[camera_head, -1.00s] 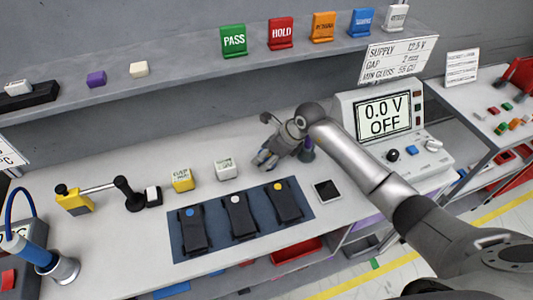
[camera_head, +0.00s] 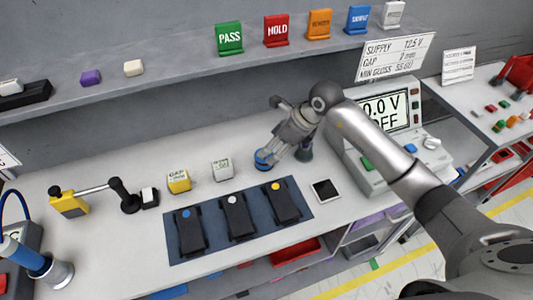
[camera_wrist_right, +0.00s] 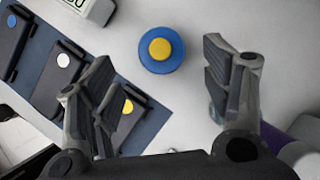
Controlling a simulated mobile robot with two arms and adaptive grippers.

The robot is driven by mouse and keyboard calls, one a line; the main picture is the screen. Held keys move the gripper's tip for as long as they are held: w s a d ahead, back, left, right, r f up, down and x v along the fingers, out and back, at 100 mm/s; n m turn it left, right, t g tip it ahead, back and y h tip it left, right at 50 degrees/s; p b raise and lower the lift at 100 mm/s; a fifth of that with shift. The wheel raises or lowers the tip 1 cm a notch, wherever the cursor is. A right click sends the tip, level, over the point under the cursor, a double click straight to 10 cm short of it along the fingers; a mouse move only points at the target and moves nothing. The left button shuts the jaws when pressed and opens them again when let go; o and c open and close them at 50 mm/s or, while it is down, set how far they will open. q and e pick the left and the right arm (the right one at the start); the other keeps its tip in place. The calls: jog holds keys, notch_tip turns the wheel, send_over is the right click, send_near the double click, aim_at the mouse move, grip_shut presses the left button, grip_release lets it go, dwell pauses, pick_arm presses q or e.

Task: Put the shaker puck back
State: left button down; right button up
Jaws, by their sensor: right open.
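A round blue puck with a yellow top (camera_wrist_right: 160,49), which looks like the shaker puck, sits on the grey bench top. In the head view the puck (camera_head: 262,159) shows just below my right gripper's fingertips, partly hidden by them. My right gripper (camera_head: 276,152) points down over the bench and is open. In the wrist view its fingers (camera_wrist_right: 160,66) stand wide on either side of the puck with clear gaps; nothing is held. My left gripper is not in view.
A dark blue mat (camera_head: 185,252) holds three black units, left of the puck in the wrist view. White (camera_head: 222,170) and yellow (camera_head: 178,181) blocks stand nearby. A purplish cylinder (camera_head: 304,153) stands close behind my right gripper. The power supply (camera_head: 405,120) is partly behind my arm.

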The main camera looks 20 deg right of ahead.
jog(key=v, duration=0.5)
jog(key=shift+r+b, duration=0.1)
jog(key=shift+b, duration=0.3)
